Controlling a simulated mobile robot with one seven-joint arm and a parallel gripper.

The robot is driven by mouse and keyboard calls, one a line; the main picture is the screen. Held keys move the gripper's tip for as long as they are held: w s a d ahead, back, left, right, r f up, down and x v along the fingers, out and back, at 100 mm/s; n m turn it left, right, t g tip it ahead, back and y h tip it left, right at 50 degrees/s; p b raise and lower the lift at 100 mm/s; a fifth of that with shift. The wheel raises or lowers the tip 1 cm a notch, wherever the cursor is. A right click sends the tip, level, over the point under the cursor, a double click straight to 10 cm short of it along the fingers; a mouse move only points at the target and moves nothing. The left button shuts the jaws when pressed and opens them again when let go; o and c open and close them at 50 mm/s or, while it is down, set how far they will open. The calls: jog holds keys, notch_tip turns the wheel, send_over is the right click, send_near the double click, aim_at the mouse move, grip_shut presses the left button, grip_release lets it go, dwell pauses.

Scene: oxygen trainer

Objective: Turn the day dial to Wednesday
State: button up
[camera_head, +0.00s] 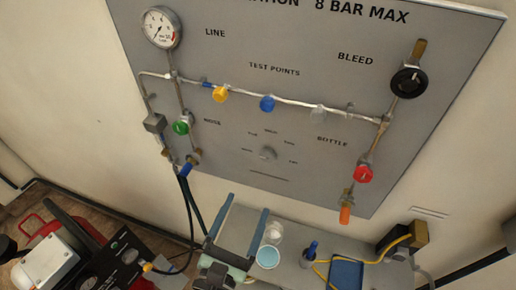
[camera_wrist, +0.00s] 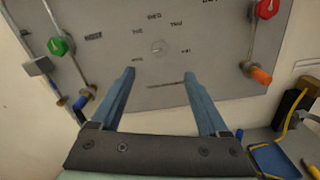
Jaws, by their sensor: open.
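The day dial (camera_head: 267,153) is a small grey knob low in the middle of the grey panel, with day labels in an arc around it. In the wrist view the dial (camera_wrist: 158,48) sits just beyond the fingertips, roughly centred between them. MON, TUE, WED, THU and FRI are readable there, with WED at the top. Which label the dial points to is too small to tell. My gripper (camera_head: 246,208) is open and empty, its blue fingers below the dial in the head view and apart from it. The fingers also show in the wrist view (camera_wrist: 159,72).
The panel (camera_head: 320,60) carries a gauge (camera_head: 161,28), a green knob (camera_head: 181,127), a red knob (camera_head: 363,174), a black bleed knob (camera_head: 409,82) and pipes. Below it, a grey shelf (camera_head: 300,275) holds cups, a blue tray (camera_head: 346,273) and a yellow cable. Panel around the dial is clear.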

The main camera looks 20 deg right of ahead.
aim_at(267, 159)
jog(key=p+x, duration=0.3)
jog(key=x, duration=1)
jog(key=shift+f, duration=0.1)
grip_shut()
